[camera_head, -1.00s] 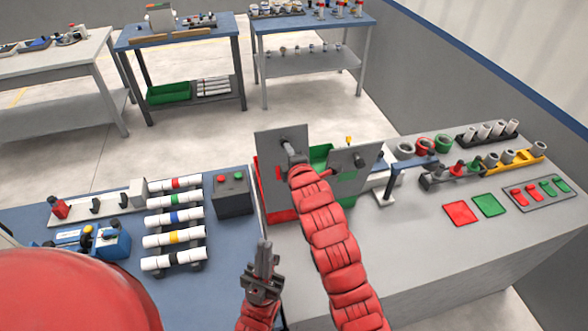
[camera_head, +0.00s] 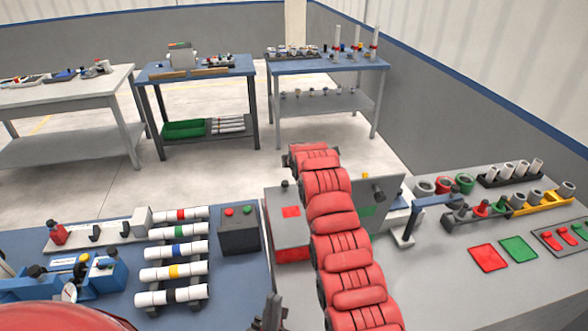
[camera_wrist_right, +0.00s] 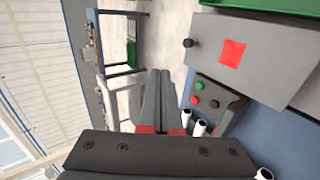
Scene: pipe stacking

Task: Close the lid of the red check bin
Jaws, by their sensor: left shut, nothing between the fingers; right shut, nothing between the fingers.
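The red check bin (camera_head: 292,254) stands on the grey bench, left of the green bin, partly behind my right arm. The lid also shows in the right wrist view (camera_wrist_right: 270,72). My right gripper (camera_wrist_right: 160,74) is shut and empty, apart from the lid; in the head view my arm hides it. My left gripper (camera_head: 272,308) is shut at the bottom edge of the head view, in front of the bin.
The green bin's lid (camera_head: 390,207) stands raised to the right, close to my right arm. A button box (camera_head: 239,232) and a rack of banded white pipes (camera_head: 180,252) are at the left. Red and green mats (camera_head: 488,257) lie at the right.

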